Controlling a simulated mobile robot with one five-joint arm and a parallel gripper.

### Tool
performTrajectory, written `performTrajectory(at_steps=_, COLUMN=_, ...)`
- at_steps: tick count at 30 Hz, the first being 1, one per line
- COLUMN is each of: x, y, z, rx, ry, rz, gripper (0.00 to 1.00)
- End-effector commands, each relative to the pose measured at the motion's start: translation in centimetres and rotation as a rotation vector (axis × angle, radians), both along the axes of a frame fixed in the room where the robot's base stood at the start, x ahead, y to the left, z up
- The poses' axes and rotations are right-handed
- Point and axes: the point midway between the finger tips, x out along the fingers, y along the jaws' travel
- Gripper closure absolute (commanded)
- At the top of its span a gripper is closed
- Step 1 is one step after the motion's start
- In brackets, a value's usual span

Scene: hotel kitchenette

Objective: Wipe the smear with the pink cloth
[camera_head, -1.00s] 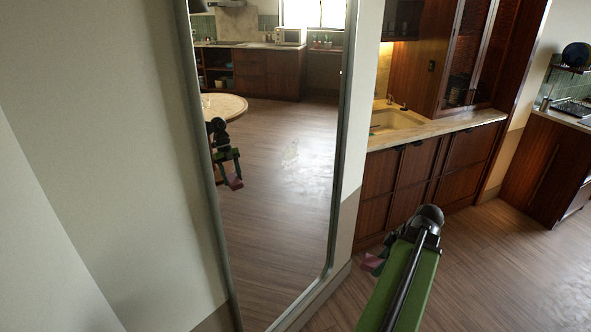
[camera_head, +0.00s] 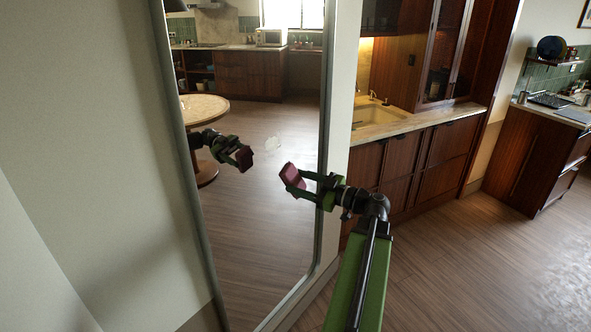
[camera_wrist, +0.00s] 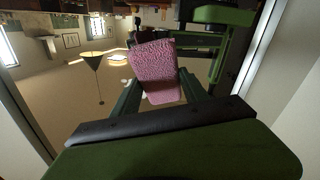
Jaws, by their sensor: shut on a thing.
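My gripper (camera_head: 305,185) is shut on the pink cloth (camera_head: 291,175), raised in front of the tall mirror (camera_head: 240,250). A pale whitish smear (camera_head: 273,144) shows on the mirror glass, just up and left of the cloth. The cloth and its reflection (camera_head: 243,158) stand apart, so the cloth looks clear of the glass. In the wrist view the cloth (camera_wrist: 158,70) is a textured pink pad between my green fingers (camera_wrist: 160,92). Small pale spots show beside it there; I cannot tell whether they are the smear.
The mirror's grey frame (camera_head: 181,150) edges the glass, with bare wall at left. A wooden counter with a sink (camera_head: 378,115) stands right of the mirror. Another counter (camera_head: 535,150) is at far right. The wood floor (camera_head: 460,260) between is open.

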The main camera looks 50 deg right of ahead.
Motion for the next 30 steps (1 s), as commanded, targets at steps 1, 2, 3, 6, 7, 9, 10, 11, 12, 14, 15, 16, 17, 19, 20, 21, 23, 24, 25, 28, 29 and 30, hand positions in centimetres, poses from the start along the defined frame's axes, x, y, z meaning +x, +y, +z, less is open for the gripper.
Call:
performTrajectory(at_steps=1, x=0.8, y=0.4, z=1.4, rx=0.008, ry=-0.094, rz=-0.004, gripper=0.80)
performTrajectory(at_steps=2, x=1.2, y=0.4, z=2.5, rx=0.013, ry=-0.147, rz=-0.007, gripper=0.80)
performTrajectory(at_steps=3, x=1.5, y=0.5, z=3.7, rx=0.018, ry=-0.210, rz=-0.013, gripper=0.80)
performTrajectory(at_steps=6, x=1.7, y=0.4, z=5.8, rx=0.025, ry=-0.313, rz=-0.024, gripper=0.80)
performTrajectory(at_steps=7, x=1.7, y=0.4, z=6.1, rx=0.026, ry=-0.331, rz=-0.026, gripper=0.80)
performTrajectory(at_steps=9, x=1.6, y=0.3, z=6.7, rx=0.027, ry=-0.354, rz=-0.029, gripper=0.80)
performTrajectory(at_steps=10, x=1.6, y=0.3, z=6.8, rx=0.028, ry=-0.359, rz=-0.030, gripper=0.80)
performTrajectory(at_steps=11, x=1.6, y=0.3, z=6.8, rx=0.028, ry=-0.361, rz=-0.030, gripper=0.80)
performTrajectory(at_steps=12, x=1.6, y=0.3, z=6.9, rx=0.028, ry=-0.361, rz=-0.030, gripper=0.80)
performTrajectory(at_steps=14, x=1.7, y=0.3, z=6.9, rx=0.028, ry=-0.359, rz=-0.029, gripper=0.80)
performTrajectory(at_steps=15, x=1.8, y=0.3, z=6.8, rx=0.028, ry=-0.359, rz=-0.030, gripper=0.80)
performTrajectory(at_steps=16, x=2.0, y=0.3, z=6.8, rx=0.028, ry=-0.359, rz=-0.030, gripper=0.80)
performTrajectory(at_steps=17, x=2.1, y=0.3, z=6.8, rx=0.028, ry=-0.359, rz=-0.030, gripper=0.80)
performTrajectory(at_steps=19, x=2.6, y=0.3, z=6.8, rx=0.028, ry=-0.358, rz=-0.030, gripper=0.80)
performTrajectory(at_steps=20, x=2.9, y=0.3, z=6.8, rx=0.028, ry=-0.358, rz=-0.030, gripper=0.80)
performTrajectory(at_steps=21, x=3.3, y=0.3, z=6.8, rx=0.028, ry=-0.357, rz=-0.029, gripper=0.80)
performTrajectory(at_steps=23, x=4.0, y=0.4, z=6.8, rx=0.028, ry=-0.358, rz=-0.028, gripper=0.80)
performTrajectory(at_steps=24, x=4.5, y=0.4, z=6.8, rx=0.028, ry=-0.357, rz=-0.029, gripper=0.80)
performTrajectory(at_steps=25, x=4.8, y=0.4, z=6.8, rx=0.028, ry=-0.357, rz=-0.029, gripper=0.80)
performTrajectory(at_steps=28, x=6.1, y=0.5, z=6.8, rx=0.028, ry=-0.357, rz=-0.028, gripper=0.80)
performTrajectory(at_steps=29, x=6.4, y=0.5, z=6.8, rx=0.028, ry=-0.357, rz=-0.029, gripper=0.80)
performTrajectory(at_steps=30, x=6.8, y=0.4, z=6.8, rx=0.028, ry=-0.358, rz=-0.030, gripper=0.80)
